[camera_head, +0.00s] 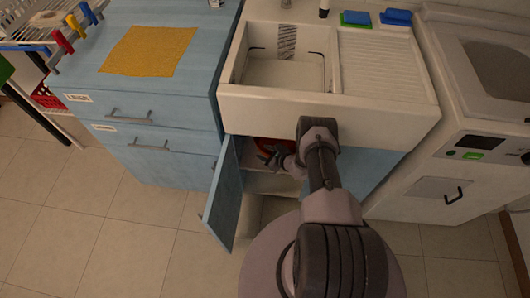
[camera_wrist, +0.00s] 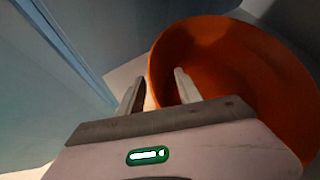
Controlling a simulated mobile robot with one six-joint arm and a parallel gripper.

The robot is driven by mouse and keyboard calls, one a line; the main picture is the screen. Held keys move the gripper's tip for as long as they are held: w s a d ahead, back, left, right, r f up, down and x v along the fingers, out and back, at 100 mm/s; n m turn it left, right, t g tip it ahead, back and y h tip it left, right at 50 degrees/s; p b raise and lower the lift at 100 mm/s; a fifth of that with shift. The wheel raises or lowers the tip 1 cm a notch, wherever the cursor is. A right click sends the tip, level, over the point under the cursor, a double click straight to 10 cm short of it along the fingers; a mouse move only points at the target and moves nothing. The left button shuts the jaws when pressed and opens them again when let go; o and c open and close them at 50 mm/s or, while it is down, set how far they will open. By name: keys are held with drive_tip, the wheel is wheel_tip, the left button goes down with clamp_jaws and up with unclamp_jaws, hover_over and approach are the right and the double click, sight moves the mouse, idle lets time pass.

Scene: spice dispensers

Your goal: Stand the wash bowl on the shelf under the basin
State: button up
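The orange wash bowl (camera_wrist: 245,70) fills the right of the wrist view. In the head view only a small red-orange part of it (camera_head: 264,143) shows inside the cupboard under the basin (camera_head: 285,72). My gripper (camera_head: 268,156) reaches into that cupboard. In the wrist view its fingers (camera_wrist: 160,88) stand apart, one on each side of the bowl's near wall, with a gap around the thin rim. The shelf (camera_head: 272,184) shows as a pale board inside the cupboard. My arm hides much of the opening, and the bowl's underside is hidden.
The cupboard's blue door (camera_head: 225,195) stands open on the left, close to my arm. Blue drawers (camera_head: 150,150) with a yellow cloth (camera_head: 149,51) on top are to the left. A white appliance (camera_head: 450,185) stands to the right.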

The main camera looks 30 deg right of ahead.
sight(270, 153)
drive_tip(key=p+v, duration=0.4)
drive_tip(key=v, duration=0.2)
drive_tip(key=shift+s+d+r, duration=0.15)
drive_tip(key=shift+r, duration=0.3)
drive_tip(key=shift+s+r, duration=0.15)
drive_tip(key=shift+s, duration=0.3)
